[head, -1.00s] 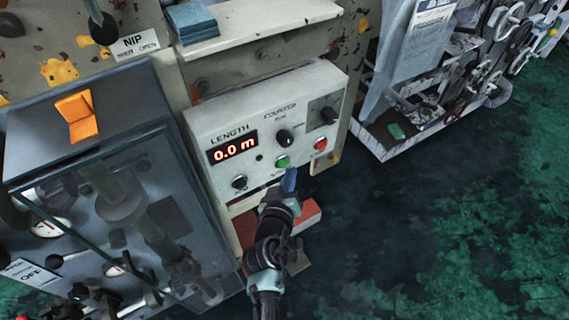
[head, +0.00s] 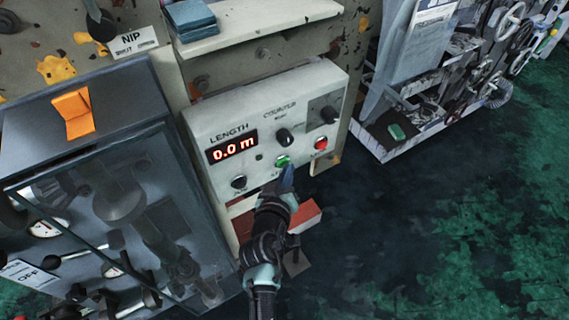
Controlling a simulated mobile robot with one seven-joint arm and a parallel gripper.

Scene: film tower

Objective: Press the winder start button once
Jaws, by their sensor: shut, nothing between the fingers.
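The white counter panel (head: 225,120) is mounted on the machine and its red LENGTH display (head: 232,147) reads 0.0 m. A green button (head: 282,160) sits low in the middle of the panel, and a red button (head: 321,143) sits to its right. The labels under the buttons are too small to read. My gripper (head: 287,178) is shut and empty, with its blue fingertips just below the green button. The tips overlap the button's lower edge in the picture; I cannot tell whether they touch it.
A shelf with blue pads (head: 190,18) juts out above the panel. A glass-fronted cabinet (head: 100,110) stands at left. A red block (head: 305,215) lies below the panel.

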